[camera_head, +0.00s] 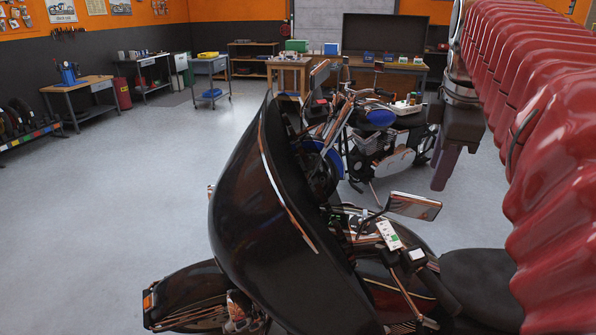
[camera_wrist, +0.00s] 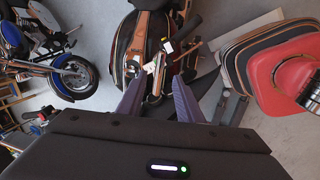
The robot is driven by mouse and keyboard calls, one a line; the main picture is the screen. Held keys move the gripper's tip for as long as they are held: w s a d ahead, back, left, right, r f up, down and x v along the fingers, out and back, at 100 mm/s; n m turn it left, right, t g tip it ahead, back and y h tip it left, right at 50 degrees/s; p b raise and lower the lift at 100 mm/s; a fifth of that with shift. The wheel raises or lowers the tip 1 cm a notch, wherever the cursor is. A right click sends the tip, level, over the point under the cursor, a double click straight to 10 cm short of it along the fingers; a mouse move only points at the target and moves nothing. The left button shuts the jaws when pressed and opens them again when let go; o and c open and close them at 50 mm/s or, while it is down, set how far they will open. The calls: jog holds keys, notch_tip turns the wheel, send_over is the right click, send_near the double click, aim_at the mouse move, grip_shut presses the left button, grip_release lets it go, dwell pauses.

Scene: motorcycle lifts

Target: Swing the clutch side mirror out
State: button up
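A rectangular mirror (camera_head: 413,206) on a thin dark stalk stands above the handlebar of the near motorcycle, beside its black fairing (camera_head: 255,200). I cannot tell from its looks whether it is the clutch side one. My gripper (camera_head: 441,186) hangs above and to the right of the mirror, apart from it, with its purple fingers pointing down. In the wrist view, the two purple fingers of my gripper (camera_wrist: 156,84) are spread, with nothing held between them. The near motorcycle (camera_wrist: 146,48) lies beyond the fingertips there. The mirror is not clear in that view.
A second motorcycle (camera_head: 375,140) with a blue tank stands behind the near one and also shows in the wrist view (camera_wrist: 62,70). A white tag (camera_head: 388,234) sits by the near handlebar. Workbenches (camera_head: 80,95) line the walls. The floor at left is clear.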

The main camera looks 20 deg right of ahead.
aim_at(421, 219)
jog(key=x, duration=1.3)
jog(key=shift+f, duration=0.2)
jog(key=shift+c, duration=0.6)
grip_shut()
jog(key=shift+a, duration=0.1)
